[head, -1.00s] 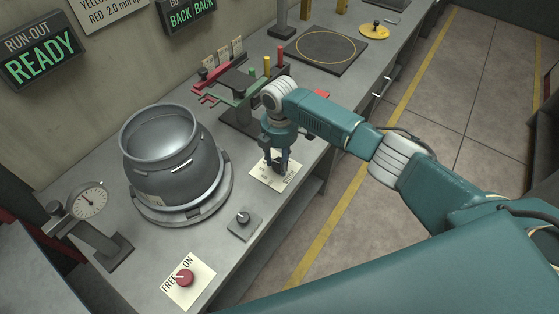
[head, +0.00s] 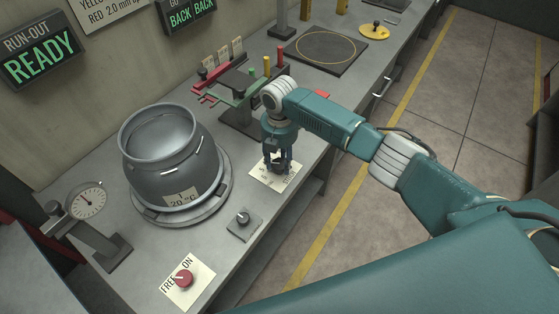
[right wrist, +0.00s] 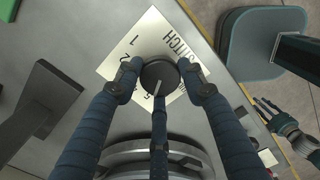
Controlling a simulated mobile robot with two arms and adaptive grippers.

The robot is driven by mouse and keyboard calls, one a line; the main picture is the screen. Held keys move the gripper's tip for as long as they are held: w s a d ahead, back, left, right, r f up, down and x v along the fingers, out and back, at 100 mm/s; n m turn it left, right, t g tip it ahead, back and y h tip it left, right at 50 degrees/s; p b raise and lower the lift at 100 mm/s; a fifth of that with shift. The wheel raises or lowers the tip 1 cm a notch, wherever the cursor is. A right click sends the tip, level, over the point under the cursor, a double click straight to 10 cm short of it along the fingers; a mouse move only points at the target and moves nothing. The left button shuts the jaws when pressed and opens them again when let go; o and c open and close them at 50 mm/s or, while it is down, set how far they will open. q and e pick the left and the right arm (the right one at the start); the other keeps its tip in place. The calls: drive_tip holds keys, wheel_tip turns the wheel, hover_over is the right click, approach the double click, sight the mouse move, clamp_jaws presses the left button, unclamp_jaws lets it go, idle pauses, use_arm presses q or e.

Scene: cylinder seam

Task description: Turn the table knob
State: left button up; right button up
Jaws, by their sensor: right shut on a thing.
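My right gripper (head: 278,168) points down at a white plate (head: 262,180) on the bench. In the right wrist view its fingers (right wrist: 160,85) are shut around a dark round knob (right wrist: 158,74) with a pale pointer line. The plate (right wrist: 142,38) there carries numbers and the word STITCH. In the head view the fingers hide most of this knob. A grey pot (head: 165,150) with a 20 °C label stands on a round turntable (head: 218,200). My left gripper (right wrist: 268,114) shows small at the right of the wrist view; its opening is unclear.
A red knob (head: 184,279) sits on a FREE/ON plate, and a small grey knob (head: 243,217) on a grey plate. A dial gauge (head: 86,202) stands left of the pot. A rack with coloured pegs (head: 240,90) stands behind my right gripper. Bare bench lies around the small plates.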

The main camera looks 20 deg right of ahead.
sight(280, 164)
drive_tip(key=shift+w+r, duration=0.1)
drive_tip(key=o, duration=1.2)
drive_tip(key=shift+c, duration=0.2)
wheel_tip(280, 164, up, 12)
idle(0.8)
